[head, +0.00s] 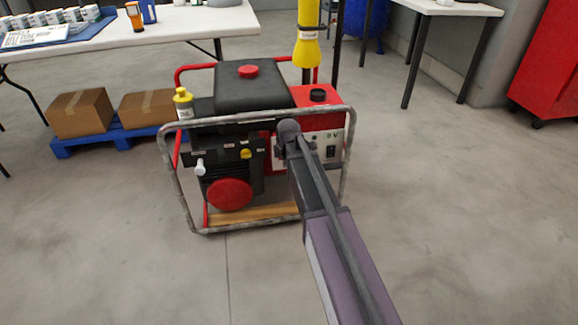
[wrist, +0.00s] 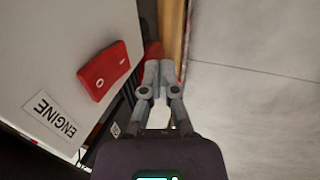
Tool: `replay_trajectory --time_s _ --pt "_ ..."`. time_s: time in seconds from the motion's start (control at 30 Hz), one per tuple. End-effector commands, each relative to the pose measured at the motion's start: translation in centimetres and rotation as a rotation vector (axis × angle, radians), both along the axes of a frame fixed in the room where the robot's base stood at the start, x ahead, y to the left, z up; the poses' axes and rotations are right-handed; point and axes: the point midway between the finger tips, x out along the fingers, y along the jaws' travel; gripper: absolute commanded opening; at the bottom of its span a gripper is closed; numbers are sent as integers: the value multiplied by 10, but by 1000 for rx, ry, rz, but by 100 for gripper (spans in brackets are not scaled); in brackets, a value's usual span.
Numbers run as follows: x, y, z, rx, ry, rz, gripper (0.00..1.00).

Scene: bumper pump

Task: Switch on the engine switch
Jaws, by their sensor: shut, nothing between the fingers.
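The engine switch (wrist: 103,70) is a red rocker on a white panel, at the left of the wrist view. It bears a small white circle and another small mark. The ENGINE label (wrist: 55,115) is on the panel beside it. My gripper (wrist: 158,70) is shut and empty, just right of the switch in the picture. A gap shows between the fingers and the switch, with no visible contact. In the head view, my arm reaches to the generator's white panel (head: 331,137) and covers part of it. I cannot make out the engine switch there.
The generator stands in a grey tube frame (head: 349,150) on a wooden base (head: 252,214). A yellow-capped bottle (head: 184,105) stands at its left. Cardboard boxes (head: 80,113) sit on a blue pallet (head: 118,140). A white table (head: 180,25) is behind. Floor in front and right is clear.

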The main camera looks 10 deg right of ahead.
Motion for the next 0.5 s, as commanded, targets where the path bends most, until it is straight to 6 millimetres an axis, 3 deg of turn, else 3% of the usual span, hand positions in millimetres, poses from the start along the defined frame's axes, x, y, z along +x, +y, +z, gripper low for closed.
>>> replay_trajectory --time_s 0.03,0.2,0.5 --pt "10 0 -1 0 0 0 0" --pt "22 0 -2 0 0 0 0" --pt "25 0 -2 0 0 0 0"
